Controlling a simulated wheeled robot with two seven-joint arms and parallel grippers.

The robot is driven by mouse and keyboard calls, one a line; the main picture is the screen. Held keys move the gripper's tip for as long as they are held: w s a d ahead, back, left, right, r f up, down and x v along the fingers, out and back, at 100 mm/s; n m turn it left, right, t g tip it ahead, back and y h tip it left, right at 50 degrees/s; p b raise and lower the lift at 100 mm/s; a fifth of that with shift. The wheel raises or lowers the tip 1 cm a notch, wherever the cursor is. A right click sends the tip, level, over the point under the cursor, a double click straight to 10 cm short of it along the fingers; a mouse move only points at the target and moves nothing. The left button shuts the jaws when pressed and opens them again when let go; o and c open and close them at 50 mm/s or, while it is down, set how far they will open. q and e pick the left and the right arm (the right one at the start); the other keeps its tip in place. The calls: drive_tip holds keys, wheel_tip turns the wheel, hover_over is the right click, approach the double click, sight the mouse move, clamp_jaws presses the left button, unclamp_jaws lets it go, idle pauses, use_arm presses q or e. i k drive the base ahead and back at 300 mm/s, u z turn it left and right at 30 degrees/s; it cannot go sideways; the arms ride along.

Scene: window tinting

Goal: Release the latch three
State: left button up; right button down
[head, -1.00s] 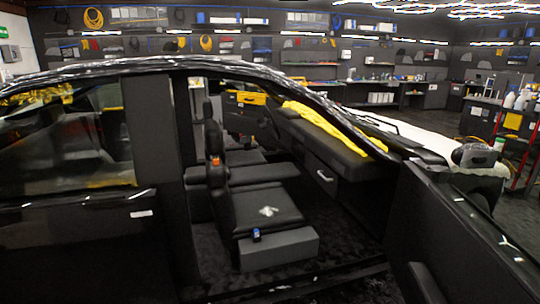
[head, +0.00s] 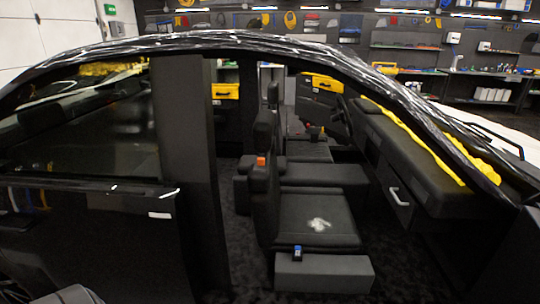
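No part in view is marked as latch three, and I cannot tell which one it is. The black car (head: 110,240) stands with its front side open, showing the cabin. A silver handle (head: 399,196) is on the dark panel under the dashboard. Neither of my grippers is in view.
Yellow cloth-like material (head: 420,140) lies along the dashboard. A white crumpled piece (head: 318,224) is on the seat. An open door (head: 515,262) edges in at lower right. A grey rounded shape at the bottom left is cut off. Wall shelves stand behind.

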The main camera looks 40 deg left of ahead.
sight(261, 160)
drive_tip(key=u, duration=0.55)
drive_tip(key=i, duration=0.7)
drive_tip(key=u, duration=1.15)
drive_tip(key=i, duration=0.25)
drive_tip(key=u, duration=0.25)
